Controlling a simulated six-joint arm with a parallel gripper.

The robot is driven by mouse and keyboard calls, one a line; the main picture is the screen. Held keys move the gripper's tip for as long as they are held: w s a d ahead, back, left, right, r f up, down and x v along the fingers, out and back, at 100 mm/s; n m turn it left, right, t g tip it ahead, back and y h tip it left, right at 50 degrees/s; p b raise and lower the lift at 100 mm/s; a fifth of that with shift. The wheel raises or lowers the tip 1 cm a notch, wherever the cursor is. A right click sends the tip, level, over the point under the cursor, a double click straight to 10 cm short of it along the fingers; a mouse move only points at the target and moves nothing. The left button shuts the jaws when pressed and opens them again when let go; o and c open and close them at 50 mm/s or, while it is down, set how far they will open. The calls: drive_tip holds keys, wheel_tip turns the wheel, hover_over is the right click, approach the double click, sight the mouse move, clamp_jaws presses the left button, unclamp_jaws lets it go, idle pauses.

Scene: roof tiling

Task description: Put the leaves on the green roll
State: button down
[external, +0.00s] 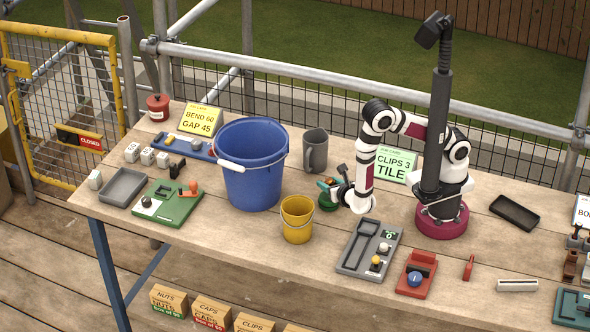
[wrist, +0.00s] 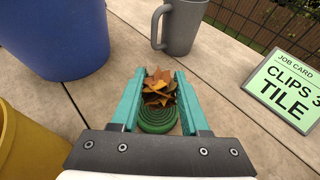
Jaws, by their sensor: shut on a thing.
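The brown and orange leaves (wrist: 160,86) sit between the two teal fingers of my gripper (wrist: 160,80) in the wrist view. My gripper is shut on the leaves. The green roll (wrist: 157,118), a flat coil, shows just below the leaves in the picture, also between the fingers, and the leaves cover its far part. In the external view my gripper (external: 327,184) is low over the table, right above the green roll (external: 328,202). Whether the leaves touch the roll or hang a little above it, I cannot tell.
A grey mug (external: 315,152) stands behind the roll. A blue bucket (external: 251,180) and a yellow bucket (external: 297,222) stand to the left. The green job card (external: 389,163) stands right of the roll.

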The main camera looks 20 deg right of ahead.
drive_tip(key=shift+f, duration=0.85)
drive_tip(key=shift+f, duration=0.1)
drive_tip(key=shift+c, duration=2)
unclamp_jaws()
